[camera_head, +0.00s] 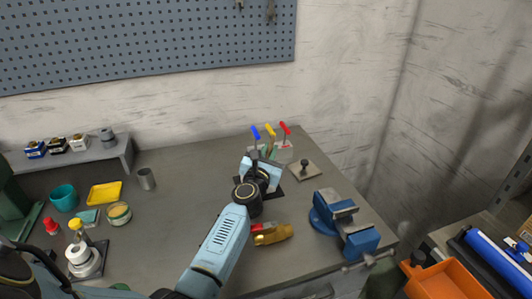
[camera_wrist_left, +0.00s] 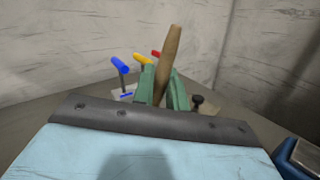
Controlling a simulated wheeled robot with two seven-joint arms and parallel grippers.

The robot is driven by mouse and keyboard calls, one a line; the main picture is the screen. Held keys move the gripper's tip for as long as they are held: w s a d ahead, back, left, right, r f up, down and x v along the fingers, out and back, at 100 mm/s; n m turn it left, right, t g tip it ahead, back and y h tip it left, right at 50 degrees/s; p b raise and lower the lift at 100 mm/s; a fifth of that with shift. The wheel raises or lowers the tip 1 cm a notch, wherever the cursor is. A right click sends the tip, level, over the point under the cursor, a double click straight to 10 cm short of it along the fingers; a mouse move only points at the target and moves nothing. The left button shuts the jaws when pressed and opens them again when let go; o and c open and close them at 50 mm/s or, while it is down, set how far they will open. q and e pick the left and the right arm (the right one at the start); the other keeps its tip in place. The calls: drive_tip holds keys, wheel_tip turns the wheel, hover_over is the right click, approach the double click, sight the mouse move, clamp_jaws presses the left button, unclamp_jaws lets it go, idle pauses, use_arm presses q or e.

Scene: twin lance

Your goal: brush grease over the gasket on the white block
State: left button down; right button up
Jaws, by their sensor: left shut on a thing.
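My left gripper (camera_head: 262,158) is over the back middle of the bench, largely hidden by its own wrist. In the left wrist view its green fingers (camera_wrist_left: 163,87) are shut on a tan wooden handle (camera_wrist_left: 170,52), which leans slightly right. The handle looks like that of a brush; its bristles are hidden. I cannot make out the white block or the gasket for sure. A pale block or stand (camera_head: 285,154) shows just behind the gripper, among blue, yellow and red handles. A round open tin (camera_head: 119,212) stands at the left. My right gripper is not in view.
A blue vise (camera_head: 343,222) stands at the right. A beige plate with a black knob (camera_head: 305,168) lies right of the gripper. A brass-coloured piece (camera_head: 273,235) lies near my forearm. A yellow tray (camera_head: 105,193) and grey cup (camera_head: 146,179) stand left. The bench between is clear.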

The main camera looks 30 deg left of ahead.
use_arm(q)
drive_tip(key=shift+s+d, duration=0.35)
drive_tip(key=shift+d, duration=0.15)
drive_tip(key=shift+s+d+p, duration=0.3)
drive_tip(key=shift+s+a, duration=0.5)
drive_tip(key=shift+s, duration=0.05)
drive_tip(key=shift+s, duration=0.1)
drive_tip(key=shift+s+a+p, duration=0.4)
drive_tip(key=shift+s+a, duration=0.8)
drive_tip(key=shift+s, duration=0.15)
